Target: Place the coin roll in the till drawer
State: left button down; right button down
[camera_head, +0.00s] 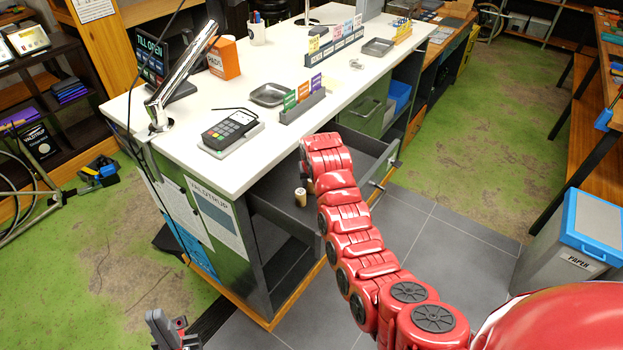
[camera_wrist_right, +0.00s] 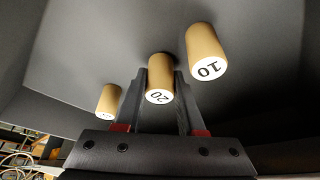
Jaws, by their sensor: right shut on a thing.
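The till drawer (camera_head: 270,199) is pulled open from the white-topped counter. In the right wrist view its grey interior fills the picture. My right gripper (camera_wrist_right: 160,78) is inside the drawer, with its fingers on both sides of a tan coin roll marked 20 (camera_wrist_right: 160,80). It is shut on that roll; whether the roll touches the drawer floor is unclear. Another roll marked 10 (camera_wrist_right: 206,52) is to the right, and a smaller-looking roll (camera_wrist_right: 109,101) to the left. The head view shows one roll (camera_head: 300,197) in the drawer; my red arm hides the right gripper there. My left gripper (camera_head: 172,328) is low at the bottom left, apart from the counter.
The counter top (camera_head: 210,170) holds a card terminal (camera_head: 229,130), a small metal tray (camera_head: 268,94) and a rack of coloured cards (camera_head: 302,105). A grey bin with a blue lid (camera_head: 590,225) stands at the right. Grey tiled floor (camera_head: 440,245) is clear beside the drawer.

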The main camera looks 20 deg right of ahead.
jog(key=shift+f, duration=0.35)
jog(key=c, duration=0.5)
grip_release()
jog(key=shift+r, duration=0.1)
